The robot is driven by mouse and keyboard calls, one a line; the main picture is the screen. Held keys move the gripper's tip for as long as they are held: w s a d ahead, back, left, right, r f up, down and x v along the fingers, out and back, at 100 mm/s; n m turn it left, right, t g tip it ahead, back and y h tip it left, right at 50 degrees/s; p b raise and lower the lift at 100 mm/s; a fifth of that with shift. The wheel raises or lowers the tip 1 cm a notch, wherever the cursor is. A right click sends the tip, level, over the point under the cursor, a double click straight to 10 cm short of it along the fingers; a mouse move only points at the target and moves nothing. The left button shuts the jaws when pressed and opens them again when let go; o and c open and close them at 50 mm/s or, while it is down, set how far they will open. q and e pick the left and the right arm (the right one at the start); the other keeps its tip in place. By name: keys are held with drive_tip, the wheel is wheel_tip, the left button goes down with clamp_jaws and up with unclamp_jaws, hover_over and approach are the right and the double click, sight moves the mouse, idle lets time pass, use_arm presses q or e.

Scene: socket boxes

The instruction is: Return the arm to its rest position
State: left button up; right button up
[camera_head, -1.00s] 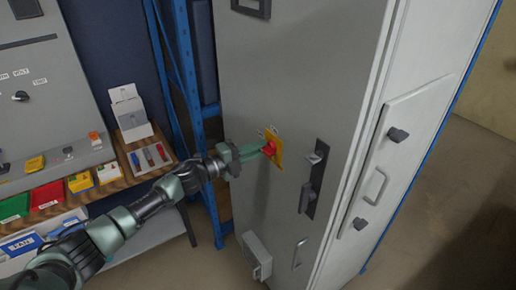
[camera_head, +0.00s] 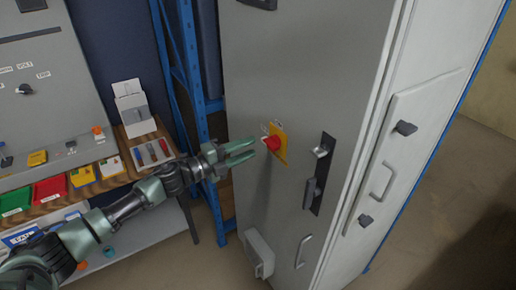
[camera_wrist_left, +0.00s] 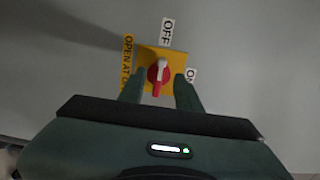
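My left gripper (camera_head: 240,153) is open and empty, its two green fingers pointing at the grey cabinet door (camera_head: 300,70). It is a little to the left of the red rotary switch (camera_head: 272,144) on its yellow plate (camera_head: 280,133), and apart from it. In the left wrist view the red knob (camera_wrist_left: 155,88) lies beyond and between the two spread fingertips (camera_wrist_left: 158,82). My right gripper is not in view.
A black door handle (camera_head: 318,175) is right of the switch. A grey box (camera_head: 258,252) sits low on the cabinet. A blue rack post (camera_head: 195,70) stands behind my arm. A bench with red and green bins (camera_head: 50,190) and a tool tray (camera_head: 152,152) is at left.

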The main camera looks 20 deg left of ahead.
use_arm(q)
drive_tip(key=shift+b+v, duration=0.3)
drive_tip(key=shift+v, duration=0.95)
